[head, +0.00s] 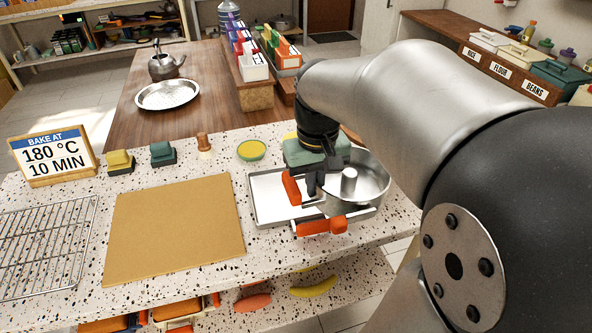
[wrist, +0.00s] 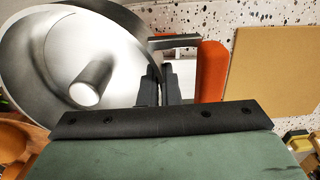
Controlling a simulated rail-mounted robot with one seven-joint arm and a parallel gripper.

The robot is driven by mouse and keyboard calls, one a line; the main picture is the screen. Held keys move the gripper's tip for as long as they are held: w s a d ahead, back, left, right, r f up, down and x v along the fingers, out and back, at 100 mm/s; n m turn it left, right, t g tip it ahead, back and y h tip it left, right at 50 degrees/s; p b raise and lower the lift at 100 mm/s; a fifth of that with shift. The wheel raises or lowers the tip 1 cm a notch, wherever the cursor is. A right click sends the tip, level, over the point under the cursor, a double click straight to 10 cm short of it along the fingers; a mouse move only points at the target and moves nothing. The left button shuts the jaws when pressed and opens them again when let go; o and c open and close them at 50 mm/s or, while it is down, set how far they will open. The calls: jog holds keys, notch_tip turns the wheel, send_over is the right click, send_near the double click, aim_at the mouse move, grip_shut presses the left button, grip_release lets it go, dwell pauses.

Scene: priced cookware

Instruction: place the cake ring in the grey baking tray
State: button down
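The cake ring (head: 372,182) is a round silver pan with a central tube, over the right part of the grey baking tray (head: 264,210) in the head view. It fills the upper left of the wrist view (wrist: 40,70). My gripper (head: 313,185) is at the ring's left rim. Its dark fingers (wrist: 160,88) are close together with the rim apparently between them. An orange handle (head: 291,187) stands just left of the fingers, its bracket reaching toward the ring. Whether the ring touches the tray is hidden.
A tan board (head: 175,228) and a wire rack (head: 45,245) lie to the left on the speckled counter. A yellow-green round dish (head: 251,150) and small blocks (head: 120,161) stand behind. The counter's right edge is close to the ring.

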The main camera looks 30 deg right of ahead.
jog(key=w+f, duration=0.3)
jog(key=w, duration=0.1)
jog(key=w+f+p, duration=0.1)
jog(key=w+f, duration=0.1)
jog(key=w, duration=0.2)
jog(key=w+f+p, duration=0.1)
jog(key=w+f, duration=0.2)
jog(key=w, duration=0.2)
jog(key=shift+a+f, duration=0.35)
jog(key=shift+w+f, duration=0.3)
jog(key=shift+f, duration=0.1)
jog(key=shift+w+f+p, duration=0.15)
jog(key=shift+f+p, duration=0.2)
jog(key=shift+f, duration=1.35)
jog(key=shift+f, duration=0.15)
jog(key=c, duration=2)
grip_release()
jog(key=o, duration=0.4)
jog(key=shift+c, duration=0.2)
